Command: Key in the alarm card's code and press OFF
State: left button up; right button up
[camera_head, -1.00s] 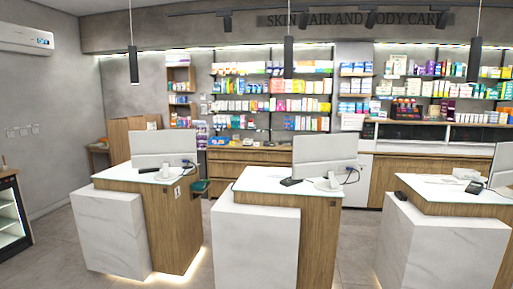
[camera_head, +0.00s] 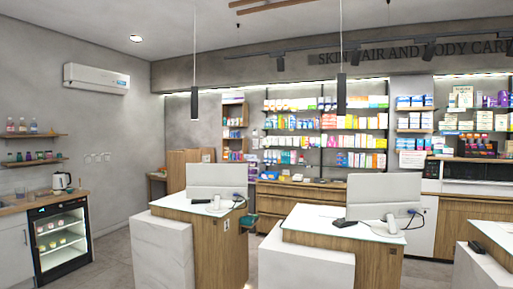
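I see no alarm card and no alarm keypad that I can make out. Small pale wall plates (camera_head: 98,157) sit on the left grey wall, too small to read. A white air conditioner (camera_head: 96,79) with a small lit display hangs high on the same wall. Neither of my grippers is in view.
Counters with white tops and monitors (camera_head: 217,181) (camera_head: 383,196) stand ahead and to the right. A glass-front fridge (camera_head: 60,240) stands at left under a worktop with a kettle (camera_head: 62,181). Stocked shelves (camera_head: 325,130) line the back wall. Grey floor (camera_head: 115,262) is open between fridge and counters.

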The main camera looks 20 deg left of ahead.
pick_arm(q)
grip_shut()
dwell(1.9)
